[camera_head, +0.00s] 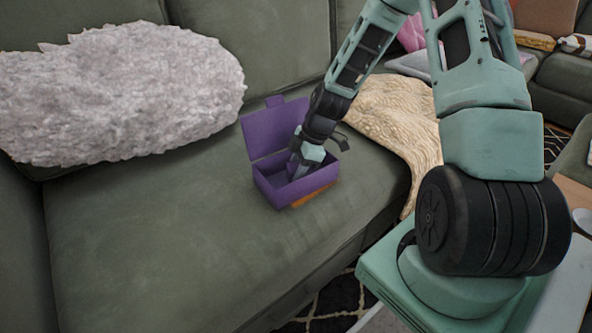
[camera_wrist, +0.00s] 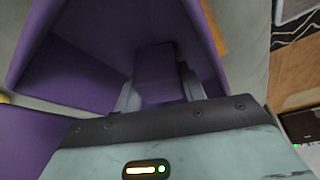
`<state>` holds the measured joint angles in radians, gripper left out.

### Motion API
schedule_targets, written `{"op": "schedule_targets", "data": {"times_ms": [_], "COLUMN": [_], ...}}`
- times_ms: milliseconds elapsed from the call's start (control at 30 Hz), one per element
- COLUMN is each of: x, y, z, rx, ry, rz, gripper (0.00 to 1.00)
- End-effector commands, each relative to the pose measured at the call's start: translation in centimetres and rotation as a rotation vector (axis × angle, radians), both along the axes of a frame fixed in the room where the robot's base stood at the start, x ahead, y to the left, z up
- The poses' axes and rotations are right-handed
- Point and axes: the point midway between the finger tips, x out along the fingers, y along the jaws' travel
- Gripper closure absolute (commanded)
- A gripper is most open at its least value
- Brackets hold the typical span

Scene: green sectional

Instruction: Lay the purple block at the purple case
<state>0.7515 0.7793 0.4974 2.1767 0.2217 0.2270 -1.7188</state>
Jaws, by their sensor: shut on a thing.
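The purple case (camera_head: 268,192) stands open on the green sofa seat, its lid (camera_head: 275,130) raised at the back. It also fills much of the wrist view (camera_wrist: 70,75). My gripper (camera_head: 293,169) reaches down inside the case walls. In the wrist view, my gripper (camera_wrist: 158,88) is shut on the purple block (camera_wrist: 155,68), which sits between the two fingers. The block is within the outline of the case; I cannot tell whether it touches the floor of the case. In the head view the block is hard to tell from the purple case.
A fluffy grey-white cushion (camera_head: 125,92) lies on the sofa (camera_head: 150,235) at left. A cream throw (camera_head: 395,115) lies right of the case. A flat orange thing (camera_head: 313,196) lies against the case's front right side. The seat left of the case is clear.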

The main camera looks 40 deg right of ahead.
Motion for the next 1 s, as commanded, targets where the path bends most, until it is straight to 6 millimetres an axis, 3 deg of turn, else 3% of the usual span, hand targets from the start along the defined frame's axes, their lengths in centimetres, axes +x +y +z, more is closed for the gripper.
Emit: {"op": "schedule_targets", "data": {"times_ms": [67,100,133,167,433,567,1000], "x": [0.0,0.0,0.0,0.0,0.0,-0.1,-1.5], "y": [0.0,0.0,0.0,0.0,0.0,-0.3,-3.3], "z": [-0.3,-0.2,-0.2,-0.2,-0.1,1.0,9.0], "rx": [0.0,0.0,0.0,0.0,0.0,-0.001,-0.001], "ry": [0.0,0.0,0.0,0.0,0.0,-0.001,-0.002], "rz": [0.0,0.0,0.0,0.0,0.0,-0.002,-0.003], "gripper": [0.82,0.48,0.4,0.38,0.38,0.38,0.38]}}
